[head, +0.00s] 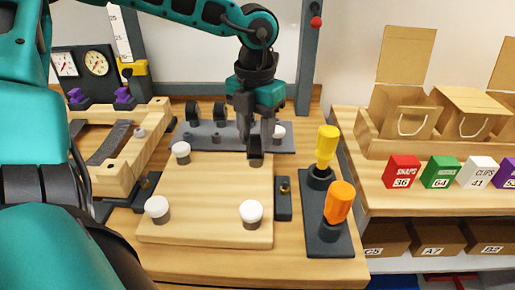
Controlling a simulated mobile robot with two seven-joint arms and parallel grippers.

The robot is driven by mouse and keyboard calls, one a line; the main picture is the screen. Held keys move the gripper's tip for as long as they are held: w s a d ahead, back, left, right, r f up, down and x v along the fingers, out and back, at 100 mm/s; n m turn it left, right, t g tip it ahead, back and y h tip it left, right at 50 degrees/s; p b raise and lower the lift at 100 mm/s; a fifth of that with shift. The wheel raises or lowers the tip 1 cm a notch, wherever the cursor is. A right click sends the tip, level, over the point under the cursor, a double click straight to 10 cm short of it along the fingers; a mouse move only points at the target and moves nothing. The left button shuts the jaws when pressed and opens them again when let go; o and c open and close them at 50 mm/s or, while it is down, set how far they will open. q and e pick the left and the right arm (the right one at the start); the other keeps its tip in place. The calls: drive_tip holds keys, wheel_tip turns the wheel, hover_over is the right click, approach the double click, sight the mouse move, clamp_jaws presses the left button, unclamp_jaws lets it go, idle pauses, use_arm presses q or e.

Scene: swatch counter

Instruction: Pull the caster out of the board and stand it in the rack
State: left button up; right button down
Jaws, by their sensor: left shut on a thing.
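My left gripper (254,138) points straight down over the far right corner of the pale wooden board (205,190). It is shut on the dark caster (256,155), which is mostly hidden between the fingers. The caster's lower end is at the board's corner; I cannot tell whether it is still seated. The grey rack (235,144) lies behind the board, with two black wheels (192,111) (220,110) upright at its back and a white-topped piece (278,131) at its right. My right gripper is not in view.
White-topped pieces (157,207) (251,211) (181,150) stand at the board's other corners. To the right, a dark stand (318,238) holds yellow (327,146) and orange (340,202) handled tools. A wooden fixture (112,165) is at left. The board's middle is clear.

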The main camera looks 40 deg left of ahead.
sight(256, 136)
use_arm(q)
drive_tip(key=c, duration=0.4)
drive_tip(key=shift+o, duration=0.2)
drive_tip(key=shift+r, duration=0.1)
drive_tip(key=shift+r+p, duration=0.4)
drive_tip(key=shift+r, duration=0.35)
drive_tip(key=shift+r+p, duration=0.5)
drive_tip(key=shift+r, duration=1)
drive_tip(key=shift+r+p, duration=0.2)
drive_tip(key=shift+p, duration=0.1)
drive_tip(key=shift+f, duration=0.15)
